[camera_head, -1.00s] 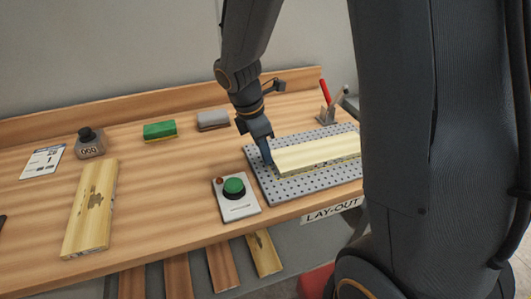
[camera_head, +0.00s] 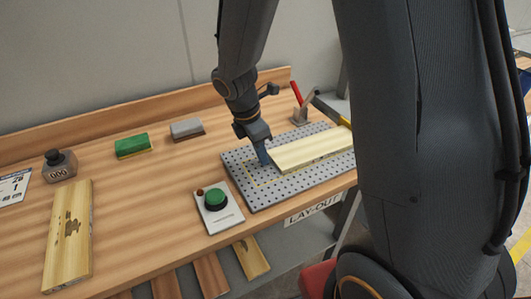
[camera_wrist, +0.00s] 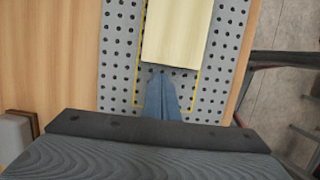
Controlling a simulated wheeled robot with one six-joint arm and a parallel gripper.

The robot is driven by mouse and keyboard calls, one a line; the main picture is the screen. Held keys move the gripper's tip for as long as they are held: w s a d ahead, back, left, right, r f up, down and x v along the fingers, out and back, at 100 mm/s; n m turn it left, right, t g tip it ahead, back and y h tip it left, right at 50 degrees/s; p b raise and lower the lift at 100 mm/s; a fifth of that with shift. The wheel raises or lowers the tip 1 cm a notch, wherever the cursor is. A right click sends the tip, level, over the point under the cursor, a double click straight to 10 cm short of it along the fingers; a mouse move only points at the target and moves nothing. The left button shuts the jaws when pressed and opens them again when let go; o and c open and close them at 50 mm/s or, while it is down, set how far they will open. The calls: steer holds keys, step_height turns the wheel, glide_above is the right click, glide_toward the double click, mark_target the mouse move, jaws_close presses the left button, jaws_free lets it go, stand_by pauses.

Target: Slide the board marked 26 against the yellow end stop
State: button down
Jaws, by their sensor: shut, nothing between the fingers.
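A pale wooden board (camera_head: 308,149) lies flat on a perforated grey plate (camera_head: 250,197); it also shows in the wrist view (camera_wrist: 178,35). I cannot read any number on it. A yellow end stop (camera_head: 346,122) shows partly at the far right of the plate; my arm hides the rest, and I cannot tell whether the board touches it. My gripper (camera_head: 264,158) points down, its blue fingers shut and empty, at the board's left end.
A yellow outline (camera_head: 250,178) shows on the bare plate. In front is a green button box (camera_head: 215,207). Behind are a toggle clamp with a red handle (camera_head: 297,95), a green sponge (camera_head: 133,146) and a grey block (camera_head: 187,129). Another board (camera_head: 68,235) lies left.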

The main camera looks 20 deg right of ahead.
steer(key=a, duration=0.3)
steer(key=shift+s+r+p, duration=0.1)
steer(key=shift+s+p, duration=0.15)
steer(key=shift+p, duration=0.1)
steer(key=b+v, duration=0.2)
steer(key=v, duration=0.8)
steer(key=s+d+f+m+y, duration=0.1)
steer(key=s+d+m, duration=0.1)
steer(key=m, duration=0.4)
steer(key=s+d+f+m+y, duration=0.1)
steer(key=s+d+f+m, duration=0.1)
steer(key=s+m, duration=0.2)
steer(key=s+d+f+m+t, duration=0.1)
steer(key=s+d+f+m, duration=0.1)
steer(key=m, duration=0.6)
steer(key=shift+s+d+f+y, duration=0.1)
steer(key=shift+s+y, duration=0.1)
steer(key=shift+s, duration=0.15)
steer(key=shift+s+f+y, duration=0.15)
steer(key=shift+s+y, duration=0.05)
steer(key=shift+s, duration=0.2)
steer(key=shift+s+d+f+m, duration=0.15)
steer(key=shift+s+m, duration=0.15)
steer(key=shift+m, duration=0.6)
